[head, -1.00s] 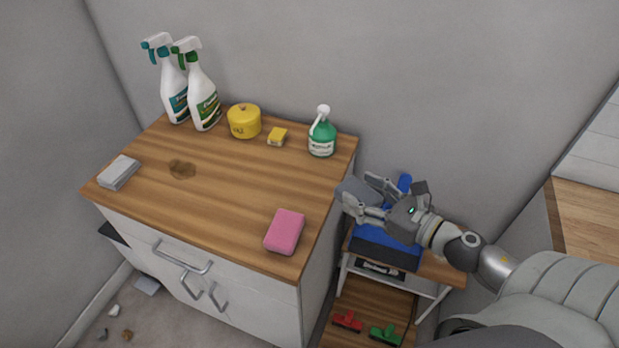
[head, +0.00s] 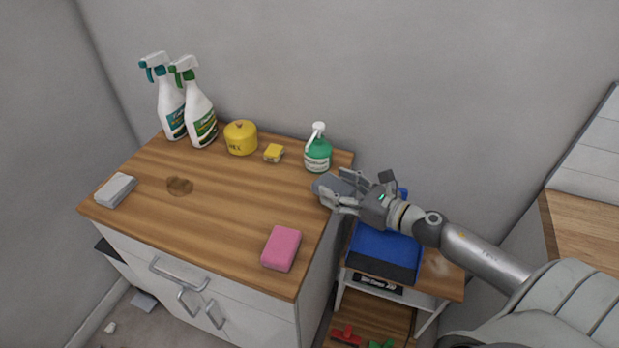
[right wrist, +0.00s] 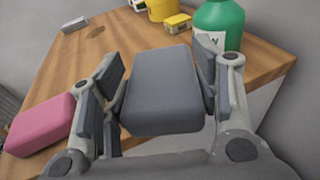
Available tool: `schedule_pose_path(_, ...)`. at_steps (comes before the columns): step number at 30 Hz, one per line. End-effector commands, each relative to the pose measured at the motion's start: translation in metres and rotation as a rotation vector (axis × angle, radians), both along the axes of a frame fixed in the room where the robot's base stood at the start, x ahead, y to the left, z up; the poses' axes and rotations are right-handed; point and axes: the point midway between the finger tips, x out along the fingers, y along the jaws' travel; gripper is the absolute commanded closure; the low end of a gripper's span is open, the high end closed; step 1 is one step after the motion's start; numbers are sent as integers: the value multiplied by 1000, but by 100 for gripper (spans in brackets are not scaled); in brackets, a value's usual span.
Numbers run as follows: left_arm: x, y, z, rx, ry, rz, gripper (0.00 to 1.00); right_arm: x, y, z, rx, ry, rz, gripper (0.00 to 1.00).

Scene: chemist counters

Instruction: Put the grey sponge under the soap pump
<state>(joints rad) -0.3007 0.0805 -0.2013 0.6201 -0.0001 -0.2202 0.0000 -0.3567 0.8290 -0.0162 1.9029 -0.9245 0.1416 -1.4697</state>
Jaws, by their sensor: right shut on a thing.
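The grey sponge (head: 332,187) is held in my right gripper (head: 345,192), over the right edge of the wooden counter top. In the right wrist view the sponge (right wrist: 165,92) sits between both fingers (right wrist: 160,95), which are shut on it. The soap pump is a green bottle (head: 318,155) with a white pump head, upright near the counter's back right corner. It stands just behind the sponge; its lower part (right wrist: 219,30) shows in the right wrist view. My left gripper is not in view.
A pink sponge (head: 281,248) lies at the counter's (head: 225,215) front right. A yellow sponge (head: 273,153), yellow tin (head: 240,138) and two spray bottles (head: 200,115) line the back. A light grey block (head: 115,190) lies left. The counter's middle is clear.

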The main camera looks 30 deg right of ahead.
Motion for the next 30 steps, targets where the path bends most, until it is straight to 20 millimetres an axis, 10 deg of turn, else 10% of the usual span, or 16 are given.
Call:
schedule_pose_path(16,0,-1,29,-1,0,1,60,72,30,3,1,-3,-1,56)
schedule_pose_path(30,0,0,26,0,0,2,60,82,35,-30,3,2,-3,56)
